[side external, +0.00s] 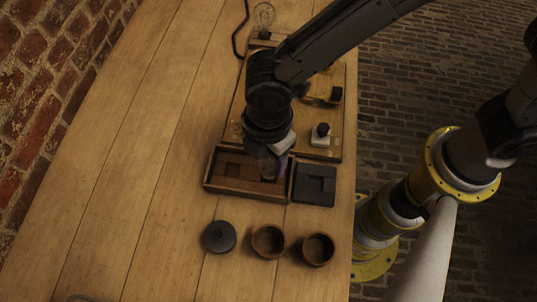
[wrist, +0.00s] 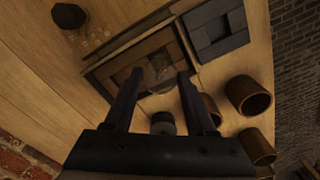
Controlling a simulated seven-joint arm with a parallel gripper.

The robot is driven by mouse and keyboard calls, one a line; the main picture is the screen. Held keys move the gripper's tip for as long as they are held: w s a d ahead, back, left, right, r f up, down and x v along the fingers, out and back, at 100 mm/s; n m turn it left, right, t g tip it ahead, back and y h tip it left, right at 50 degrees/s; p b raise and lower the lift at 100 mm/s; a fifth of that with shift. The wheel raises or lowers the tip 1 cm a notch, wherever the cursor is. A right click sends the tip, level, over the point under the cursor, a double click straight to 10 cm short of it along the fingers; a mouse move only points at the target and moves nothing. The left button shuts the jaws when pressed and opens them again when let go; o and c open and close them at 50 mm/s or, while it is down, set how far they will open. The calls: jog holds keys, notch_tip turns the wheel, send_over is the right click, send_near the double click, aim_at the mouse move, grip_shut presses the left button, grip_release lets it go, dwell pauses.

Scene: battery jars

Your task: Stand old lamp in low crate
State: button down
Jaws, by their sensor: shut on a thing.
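The low crate (side external: 232,189) is a shallow brown wooden box with recesses, lying on the table. It also shows in the wrist view (wrist: 104,72). My gripper (wrist: 160,73) points down over the crate's right part, at its tips shut on a clear glass bulb, the old lamp (wrist: 159,70). The lamp is dim and see-through, and its lower end cannot be made out against the crate. I cannot tell whether it touches the crate floor. In the side view my gripper (side external: 272,170) largely hides the lamp and the crate's right end.
A dark block tray (side external: 315,184) stands right beside the crate. A black round lid (side external: 219,237) and two wooden cups (side external: 268,241) (side external: 318,249) stand in front. The table's left is clear.

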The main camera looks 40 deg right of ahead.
jog(key=shift+f, duration=0.1)
jog(key=shift+c, duration=1.1)
grip_release()
notch_tip(320, 180, up, 12)
jog(key=w+d+r+m, duration=0.3)
jog(key=d+r+m, duration=0.15)
jog(key=d, duration=0.45)
jog(key=s+d+r+m+t, duration=0.1)
jog(key=s+d+m+t, duration=0.1)
jog(key=s+d+m, duration=0.3)
jog(key=s+d+r+m+t, duration=0.1)
jog(key=s+d+m+t, duration=0.2)
jog(key=d+m, duration=0.7)
jog(key=s+d, duration=0.1)
jog(key=d, duration=0.8)
jog(key=shift+s+d+r+m+t, duration=0.2)
jog(key=shift+s+r+m+t, duration=0.1)
jog(key=shift+s+r+m, duration=0.1)
